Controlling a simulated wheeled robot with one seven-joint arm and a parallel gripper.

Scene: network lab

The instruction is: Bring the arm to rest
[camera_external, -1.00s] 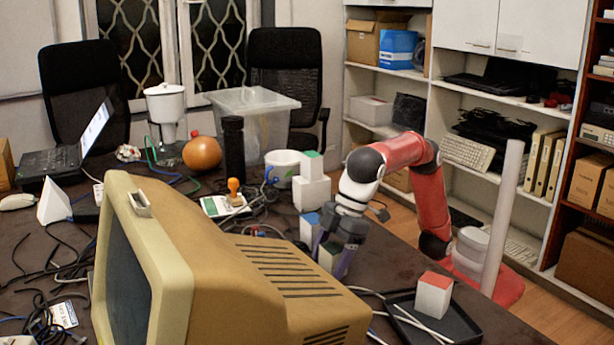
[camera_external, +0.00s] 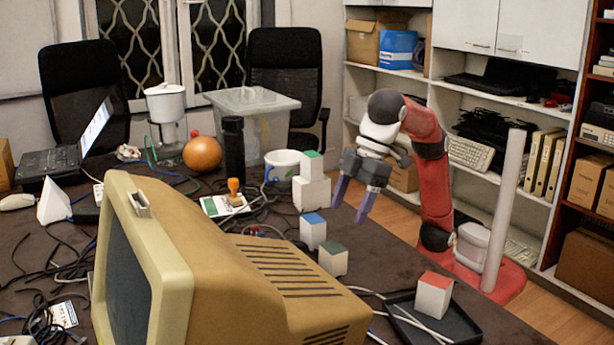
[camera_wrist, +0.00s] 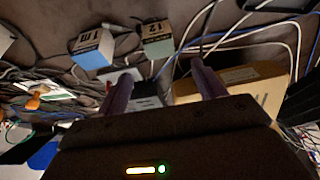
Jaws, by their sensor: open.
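My gripper (camera_external: 353,202) is open and empty, raised above the right part of the table with its two purple fingers pointing down. In the wrist view the fingers (camera_wrist: 160,90) are spread apart with nothing between them. A white block with a blue top (camera_external: 312,232) and one with a dark green top (camera_external: 333,259) stand side by side on the table, left of and below my gripper. The wrist view also shows the blue block (camera_wrist: 92,48) and the green block (camera_wrist: 156,40).
A white block stack with a green top (camera_external: 311,190) stands behind. A red-topped block (camera_external: 433,294) sits on a black tray (camera_external: 465,328) at the front right. A beige monitor (camera_external: 225,270) fills the front. Cables cross the table. A white pole (camera_external: 502,215) stands right of my arm.

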